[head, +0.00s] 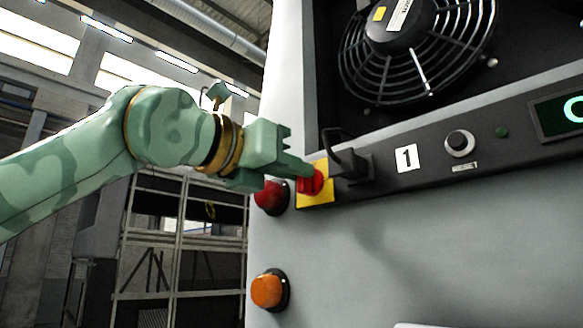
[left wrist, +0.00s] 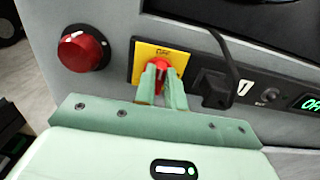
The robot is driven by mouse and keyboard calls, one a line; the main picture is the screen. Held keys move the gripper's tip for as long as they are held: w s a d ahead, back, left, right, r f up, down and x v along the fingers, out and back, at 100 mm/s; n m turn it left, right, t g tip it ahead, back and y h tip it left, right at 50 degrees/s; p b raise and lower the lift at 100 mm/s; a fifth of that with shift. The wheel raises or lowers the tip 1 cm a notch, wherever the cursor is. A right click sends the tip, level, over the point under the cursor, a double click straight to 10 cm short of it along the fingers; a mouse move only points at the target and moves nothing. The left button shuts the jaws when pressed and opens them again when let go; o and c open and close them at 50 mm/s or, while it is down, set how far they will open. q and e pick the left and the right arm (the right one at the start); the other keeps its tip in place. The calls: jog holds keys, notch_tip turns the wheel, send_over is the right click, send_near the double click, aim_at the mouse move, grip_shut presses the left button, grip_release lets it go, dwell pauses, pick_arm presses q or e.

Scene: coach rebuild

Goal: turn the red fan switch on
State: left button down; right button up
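The red fan switch (head: 312,183) is a rotary knob on a yellow square plate (head: 318,193) at the left end of the black panel strip. It also shows in the left wrist view (left wrist: 161,69), between my two fingers. My left gripper (head: 304,174) reaches in from the left, with its fingertips at the knob. In the left wrist view its fingers (left wrist: 161,78) lie on either side of the knob, with red filling the gap between the tips, so it looks shut on the knob. The fingers partly hide the knob. My right gripper is not in view.
A red round button (head: 270,197) sits just left of the plate, an orange one (head: 268,290) below. A black plug with a cable (head: 350,165) is close on the right. Further right are a "1" label, a reset knob (head: 459,143) and a green display (left wrist: 308,103). A caged fan (head: 415,45) is above.

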pick_arm(q)
jog(key=shift+m, duration=0.3)
jog(key=shift+s+d+f+m+p, duration=0.1)
jog(key=shift+s+f+m, duration=0.05)
jog(key=shift+m, duration=2.7)
jog(key=shift+s+d+f+m+p, duration=0.1)
jog(key=shift+d+f+m, duration=0.05)
jog(key=shift+m, duration=2.75)
jog(key=shift+s+d+f+m+p, duration=0.1)
jog(key=shift+s+f+m, duration=0.05)
jog(key=shift+m, duration=2.7)
jog(key=c, duration=1.5)
grip_release()
jog(key=shift+w+d+f, duration=0.1)
jog(key=shift+o, duration=0.2)
jog(key=b+v, duration=0.5)
jog(key=v, duration=1.1)
